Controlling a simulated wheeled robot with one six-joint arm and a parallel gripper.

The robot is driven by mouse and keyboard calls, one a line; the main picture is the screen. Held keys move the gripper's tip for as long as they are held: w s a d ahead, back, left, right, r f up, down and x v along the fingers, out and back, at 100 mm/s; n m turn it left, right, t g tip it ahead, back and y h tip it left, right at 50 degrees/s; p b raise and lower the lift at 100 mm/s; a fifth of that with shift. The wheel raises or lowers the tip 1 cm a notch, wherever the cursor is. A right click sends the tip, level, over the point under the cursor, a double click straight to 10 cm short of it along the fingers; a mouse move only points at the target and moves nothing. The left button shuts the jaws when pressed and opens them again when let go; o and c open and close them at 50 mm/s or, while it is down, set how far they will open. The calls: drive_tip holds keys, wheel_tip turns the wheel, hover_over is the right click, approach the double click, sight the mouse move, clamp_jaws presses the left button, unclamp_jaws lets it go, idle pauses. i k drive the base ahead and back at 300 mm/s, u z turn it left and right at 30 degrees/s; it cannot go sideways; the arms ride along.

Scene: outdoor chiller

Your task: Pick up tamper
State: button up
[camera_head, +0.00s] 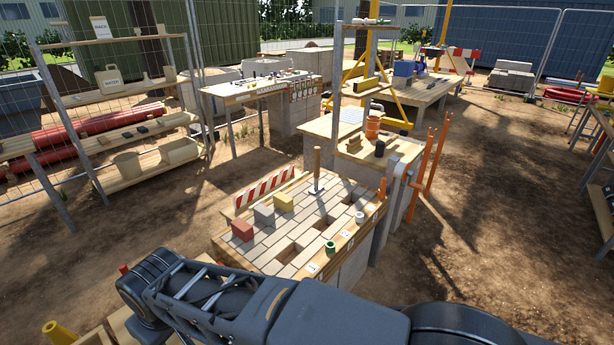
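The tamper (317,172) stands upright on the paved bench (255,247) in the middle of the view. It has a wooden handle and a small flat grey base resting on the light paving bricks, toward the back of the bench. Nothing is touching its handle. My dark arm crosses the foreground in front of the bench, apart from the tamper. My gripper does not show in this view, so its state is hidden.
On the bench, a red block (242,230), a grey block (264,214) and a yellow block (284,202) lie left of the tamper. The paving has several open gaps. A striped barrier board (265,188) edges the back left. A side table (375,155) stands behind.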

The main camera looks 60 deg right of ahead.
sight(317, 188)
drive_tip(key=k, duration=1.2)
drive_tip(key=z, duration=0.5)
drive_tip(key=i, duration=0.8)
drive_tip(key=z, duration=1.15)
drive_tip(key=i, duration=0.3)
drive_tip(key=z, duration=0.25)
